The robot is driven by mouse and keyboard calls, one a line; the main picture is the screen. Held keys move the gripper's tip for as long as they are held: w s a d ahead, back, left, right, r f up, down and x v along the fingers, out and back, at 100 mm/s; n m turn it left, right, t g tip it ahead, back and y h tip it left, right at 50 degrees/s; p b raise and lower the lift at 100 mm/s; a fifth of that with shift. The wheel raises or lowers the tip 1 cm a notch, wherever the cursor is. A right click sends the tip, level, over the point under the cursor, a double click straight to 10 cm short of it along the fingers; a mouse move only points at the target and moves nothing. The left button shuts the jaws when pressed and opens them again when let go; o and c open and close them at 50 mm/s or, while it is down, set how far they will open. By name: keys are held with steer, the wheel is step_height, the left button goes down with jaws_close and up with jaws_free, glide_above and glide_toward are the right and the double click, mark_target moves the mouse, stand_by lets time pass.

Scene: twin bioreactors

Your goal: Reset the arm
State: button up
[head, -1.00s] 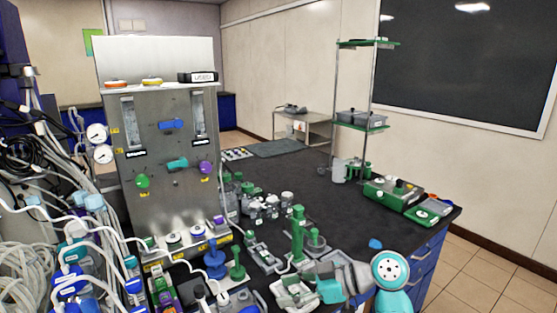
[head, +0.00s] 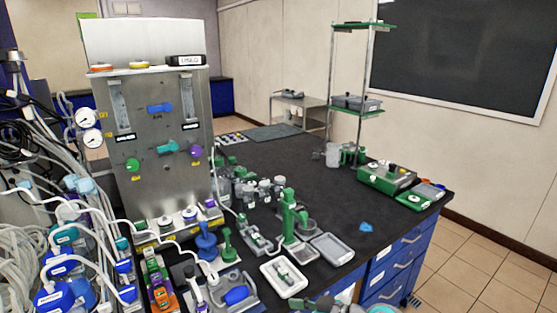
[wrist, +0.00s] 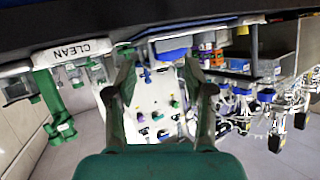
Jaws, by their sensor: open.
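My gripper (wrist: 158,78) shows in the wrist view with its two dark green fingers spread apart. Nothing is held between them. Beyond the fingers the wrist view shows a pale area with several small coloured items, too small to name. In the head view only a bit of my arm, grey and teal, shows at the bottom edge, right of centre. Whether the gripper itself is in that view I cannot tell.
The dark bench (head: 300,170) carries a steel control panel (head: 150,120), a green stand (head: 289,215), a grey tray (head: 332,249), a white tray (head: 284,279) and a green-grey device (head: 388,178). Hoses crowd the left. Tiled floor (head: 490,265) is free at right.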

steer(key=s+d+f+m+t+h, duration=0.3)
steer(key=s+d+f+m+h, duration=0.15)
steer(key=s+f, duration=0.45)
steer(key=s+d+f+m+t+h, duration=0.25)
steer(key=s+d+f+m, duration=0.25)
steer(key=s+f, duration=0.5)
steer(key=s+d+r+m+t+h, duration=0.1)
steer(key=s+d+r+h, duration=0.15)
steer(key=s, duration=0.55)
steer(key=s+d+r+m+t+h, duration=0.15)
steer(key=s+r, duration=0.25)
steer(key=s, duration=0.5)
steer(key=s+d+r+n+t+h, duration=0.1)
steer(key=s+r, duration=0.8)
steer(key=r, duration=0.1)
steer(key=shift+s+d, duration=0.25)
steer(key=shift+d, duration=0.05)
steer(key=shift+o, duration=0.4)
steer(key=shift+r, duration=0.1)
